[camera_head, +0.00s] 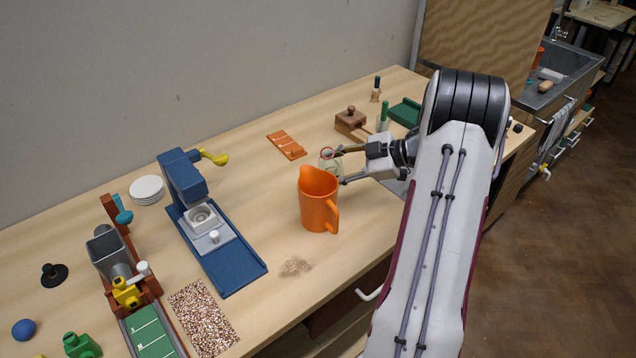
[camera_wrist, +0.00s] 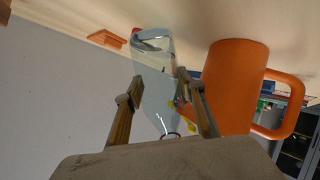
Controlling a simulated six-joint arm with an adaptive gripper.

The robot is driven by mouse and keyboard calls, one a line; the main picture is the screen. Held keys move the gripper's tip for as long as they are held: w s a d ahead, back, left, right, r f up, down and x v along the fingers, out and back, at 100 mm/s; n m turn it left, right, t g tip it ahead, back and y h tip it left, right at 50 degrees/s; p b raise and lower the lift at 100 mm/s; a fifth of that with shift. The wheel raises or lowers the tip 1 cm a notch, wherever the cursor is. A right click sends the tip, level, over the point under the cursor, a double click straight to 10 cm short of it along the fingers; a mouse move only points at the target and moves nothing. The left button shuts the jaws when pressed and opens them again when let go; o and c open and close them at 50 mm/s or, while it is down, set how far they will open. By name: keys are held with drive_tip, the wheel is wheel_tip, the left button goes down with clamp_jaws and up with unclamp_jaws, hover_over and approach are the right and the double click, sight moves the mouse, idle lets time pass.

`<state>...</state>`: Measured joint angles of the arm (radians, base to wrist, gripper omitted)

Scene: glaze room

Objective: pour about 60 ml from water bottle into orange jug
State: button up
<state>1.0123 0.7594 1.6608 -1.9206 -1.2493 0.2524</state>
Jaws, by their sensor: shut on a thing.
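The orange jug (camera_head: 318,208) stands upright on the wooden bench, its handle toward the lower right. It fills the right of the wrist view (camera_wrist: 232,85). My gripper (camera_head: 339,167) is shut on the clear water bottle (camera_head: 327,165), just behind the jug's rim. In the wrist view the see-through bottle (camera_wrist: 155,65) lies between the two fingers (camera_wrist: 160,82), close beside the jug. A red ring shows near one end of the bottle. The bottle's lower part is hidden behind the jug in the head view. I cannot tell its water level, or whether any water flows.
A blue press (camera_head: 238,262) stands left of the jug. An orange ribbed block (camera_head: 287,145) and a brown wooden block (camera_head: 351,122) lie behind. A speckled mat (camera_head: 203,318) and brown grains (camera_head: 296,267) are in front. Bench between press and jug is mostly clear.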

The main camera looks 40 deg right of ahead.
drive_tip(key=shift+w+d+r+m+g+y, duration=0.1)
drive_tip(key=shift+m+g+y, duration=0.1)
drive_tip(key=shift+m+y, duration=0.25)
drive_tip(key=shift+r+m+g+y, duration=0.1)
drive_tip(key=shift+m+g+y, duration=0.1)
drive_tip(key=shift+m+y, duration=0.25)
drive_tip(key=shift+f+m+y, duration=0.2)
drive_tip(key=shift+m+y, duration=0.4)
drive_tip(key=shift+m, duration=0.2)
